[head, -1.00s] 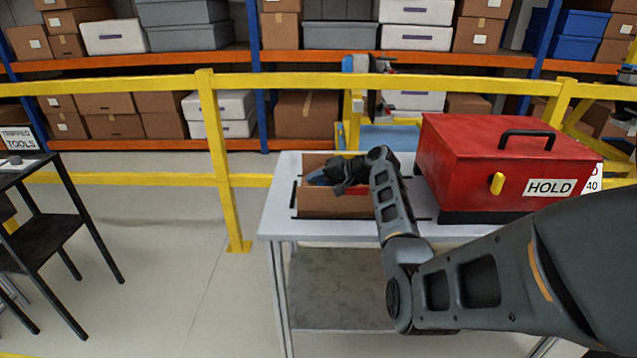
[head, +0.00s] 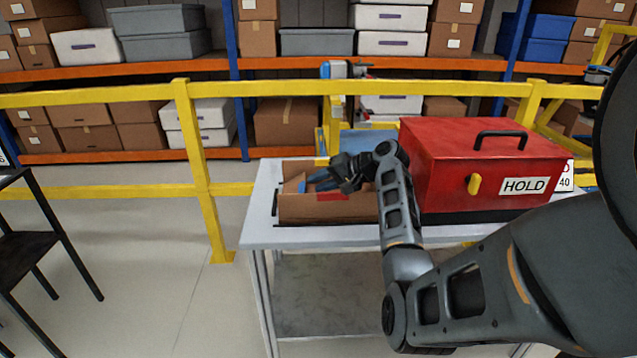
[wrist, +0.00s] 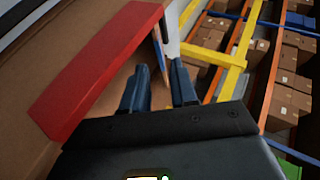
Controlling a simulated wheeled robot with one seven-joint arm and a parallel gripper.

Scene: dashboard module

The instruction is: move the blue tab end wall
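The blue tab end wall (head: 295,184) shows in the head view as a small brown panel with blue on it, at the left end of an open brown carton (head: 325,208) on the table. My gripper (head: 312,183) is over the carton, its fingers pointing left at the panel. In the wrist view my gripper (wrist: 160,82) has its two fingers apart with a gap between them. A thin panel with a blue edge (wrist: 158,48) shows just beyond that gap. I cannot tell whether the fingers touch it. A red strip (wrist: 95,70) lies along a carton wall on the left.
A red case (head: 490,170) marked HOLD stands on the table (head: 262,228), right of the carton. A yellow rail (head: 300,88) runs behind, with loaded shelves beyond. A dark stand (head: 35,245) is at the left.

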